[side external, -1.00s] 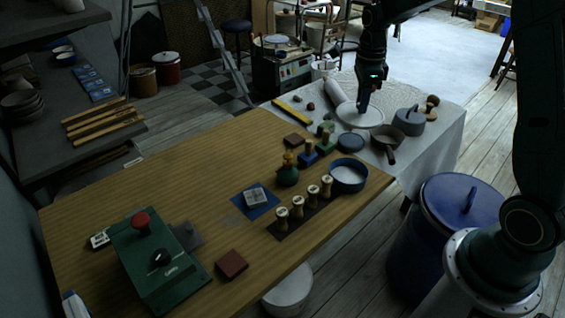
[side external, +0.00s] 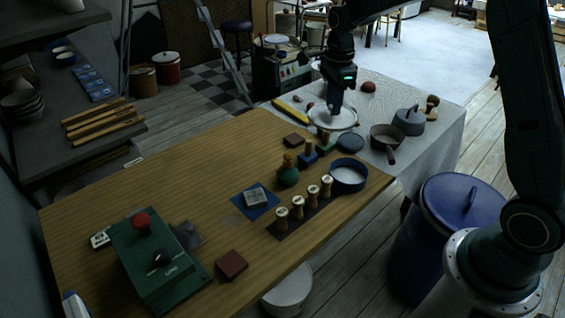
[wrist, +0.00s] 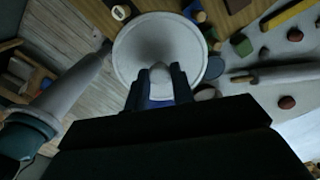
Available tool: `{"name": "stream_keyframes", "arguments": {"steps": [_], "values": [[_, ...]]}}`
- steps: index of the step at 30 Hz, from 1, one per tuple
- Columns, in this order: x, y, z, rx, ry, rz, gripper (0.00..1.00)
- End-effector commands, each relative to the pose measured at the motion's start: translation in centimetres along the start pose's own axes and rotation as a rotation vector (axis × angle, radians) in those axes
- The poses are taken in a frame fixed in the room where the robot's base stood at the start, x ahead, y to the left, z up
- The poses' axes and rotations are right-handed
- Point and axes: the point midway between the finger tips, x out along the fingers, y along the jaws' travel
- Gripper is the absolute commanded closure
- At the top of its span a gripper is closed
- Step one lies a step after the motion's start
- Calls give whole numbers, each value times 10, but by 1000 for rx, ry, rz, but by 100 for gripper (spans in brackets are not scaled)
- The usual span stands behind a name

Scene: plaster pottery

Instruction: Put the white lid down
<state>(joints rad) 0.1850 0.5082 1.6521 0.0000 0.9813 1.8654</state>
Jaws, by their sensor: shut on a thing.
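The white lid (side external: 345,121) is a wide round disc, held by its knob in my gripper (side external: 334,112). In the side view it appears over the near left part of the cloth-covered table, by the wooden table's far edge. Its height above the surfaces is hard to tell. In the wrist view the lid (wrist: 160,35) lies ahead of my gripper (wrist: 160,80), whose fingers are shut on the pale knob. The lid hides what is directly beneath it.
On the wooden table (side external: 150,190), a blue-rimmed round pan (side external: 349,180), stamps and small blocks stand near the lid. The cloth-covered table (side external: 435,140) holds a dark lidded pot (side external: 408,122), a saucepan (side external: 386,139) and a blue disc (side external: 351,143). A rolling pin (wrist: 285,73) shows in the wrist view.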

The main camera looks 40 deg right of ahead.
Motion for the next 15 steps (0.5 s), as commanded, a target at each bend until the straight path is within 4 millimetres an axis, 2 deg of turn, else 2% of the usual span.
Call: {"name": "stream_keyframes", "arguments": {"steps": [1,8,15], "values": [[2,-2,18,-66,0,0,99],[8,0,98,-380,0,0,99],[16,19,184,-709,0,0,99]]}}
